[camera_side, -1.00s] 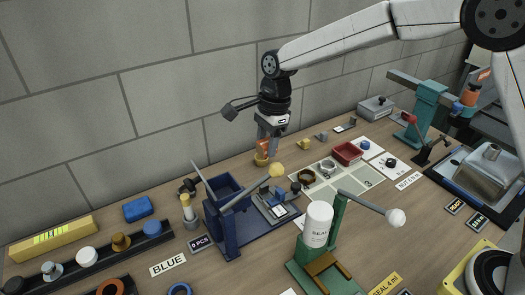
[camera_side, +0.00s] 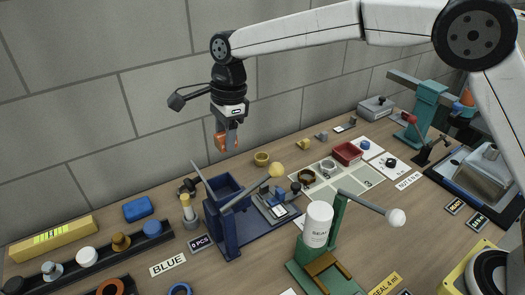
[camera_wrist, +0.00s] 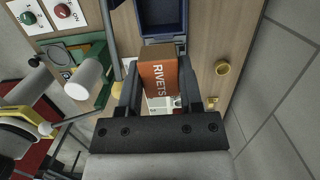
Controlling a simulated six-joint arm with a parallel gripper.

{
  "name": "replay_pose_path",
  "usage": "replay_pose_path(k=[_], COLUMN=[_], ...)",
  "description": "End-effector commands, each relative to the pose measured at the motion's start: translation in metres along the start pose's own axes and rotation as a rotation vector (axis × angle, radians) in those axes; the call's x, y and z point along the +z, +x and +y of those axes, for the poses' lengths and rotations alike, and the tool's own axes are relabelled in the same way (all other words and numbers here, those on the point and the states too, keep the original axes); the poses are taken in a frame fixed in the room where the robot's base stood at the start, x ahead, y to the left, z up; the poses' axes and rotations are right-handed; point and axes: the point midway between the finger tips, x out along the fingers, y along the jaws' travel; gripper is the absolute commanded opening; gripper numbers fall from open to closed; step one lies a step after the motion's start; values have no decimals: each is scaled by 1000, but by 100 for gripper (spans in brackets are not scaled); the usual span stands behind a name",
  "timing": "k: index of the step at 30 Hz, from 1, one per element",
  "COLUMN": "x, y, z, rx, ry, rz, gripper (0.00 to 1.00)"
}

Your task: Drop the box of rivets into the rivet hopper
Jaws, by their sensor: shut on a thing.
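An orange box of rivets (camera_wrist: 159,80), labelled RIVETS in the wrist view, is held between the fingers of my gripper (camera_wrist: 158,98). In the side view the box (camera_side: 221,141) hangs from my gripper (camera_side: 229,128) well above the bench, in front of the wall. The open-topped blue bin (camera_side: 222,186) of the blue press fixture, likely the rivet hopper, stands below the box. In the wrist view a blue bin (camera_wrist: 163,24) shows just beyond the box. The box hides part of what lies under it.
A lever (camera_side: 255,188) with a yellow knob rises beside the bin. A small yellow cup (camera_side: 262,159) stands behind the fixture. A green press (camera_side: 335,235) with a white SEAL bottle (camera_side: 318,224) stands in front. A red tray (camera_side: 348,153) lies farther right.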

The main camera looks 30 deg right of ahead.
Motion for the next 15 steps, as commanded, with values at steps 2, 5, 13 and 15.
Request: replay_pose_path(k=[2,5,13,15], x=[-1,-2,-6,-7], y=[5,12,36,41], z=[0,0,0,0], rx=[1,1,1,2], ry=[0,0,0,0], rz=[0,0,0,0], gripper=[0,0,0,0])
